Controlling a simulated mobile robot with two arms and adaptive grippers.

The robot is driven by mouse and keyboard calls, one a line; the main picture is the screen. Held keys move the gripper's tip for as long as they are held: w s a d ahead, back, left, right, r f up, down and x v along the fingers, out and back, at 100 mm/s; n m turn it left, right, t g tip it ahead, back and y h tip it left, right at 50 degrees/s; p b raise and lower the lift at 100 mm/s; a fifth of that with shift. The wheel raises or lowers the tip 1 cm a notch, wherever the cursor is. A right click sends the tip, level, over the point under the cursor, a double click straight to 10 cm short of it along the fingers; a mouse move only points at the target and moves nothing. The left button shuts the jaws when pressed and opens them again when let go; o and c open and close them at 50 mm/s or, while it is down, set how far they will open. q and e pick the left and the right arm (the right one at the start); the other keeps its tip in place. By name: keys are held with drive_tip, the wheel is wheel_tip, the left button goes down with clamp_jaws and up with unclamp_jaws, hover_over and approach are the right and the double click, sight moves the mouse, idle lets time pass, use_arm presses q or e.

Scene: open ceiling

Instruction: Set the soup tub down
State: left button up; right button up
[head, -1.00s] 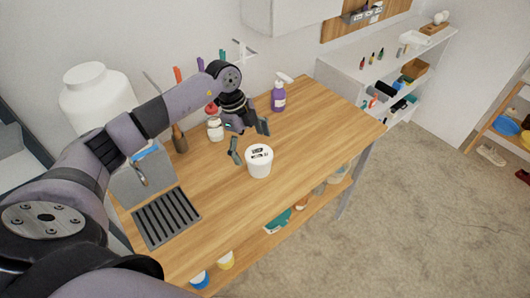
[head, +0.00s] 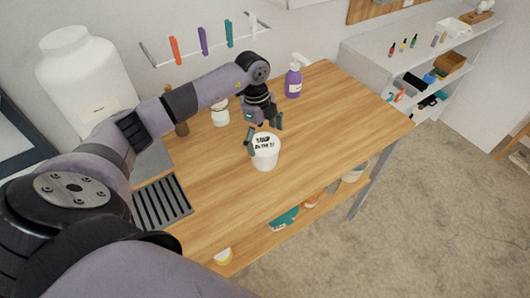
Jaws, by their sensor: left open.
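The soup tub (head: 265,154) is a white round tub with dark lettering. It stands upright on the wooden table (head: 320,130), near the middle. My left gripper (head: 264,134) is just behind and above the tub, its dark fingers spread apart. One finger is close to the tub's left side and the other is behind its right side. I cannot tell whether a finger touches the tub. My right gripper is not in view.
A purple spray bottle (head: 293,80) stands at the table's back edge. A white jar (head: 220,113) and a brown bottle (head: 180,123) stand behind my arm. A dark slotted rack (head: 161,202) lies at the left. The table's right side is clear.

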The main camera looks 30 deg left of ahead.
use_arm(q)
wheel_tip(320, 180, down, 2)
drive_tip(key=shift+s+d+f+b, duration=0.1)
drive_tip(key=shift+b, duration=0.25)
drive_tip(key=f+b, duration=0.4)
drive_tip(key=f, duration=0.1)
drive_tip(key=shift+d+b, duration=0.2)
drive_tip(key=shift+b, duration=0.1)
drive_tip(key=shift+r, duration=0.1)
drive_tip(key=shift+c, duration=1.4)
drive_tip(key=c, duration=1.2)
drive_tip(key=shift+c, duration=0.9)
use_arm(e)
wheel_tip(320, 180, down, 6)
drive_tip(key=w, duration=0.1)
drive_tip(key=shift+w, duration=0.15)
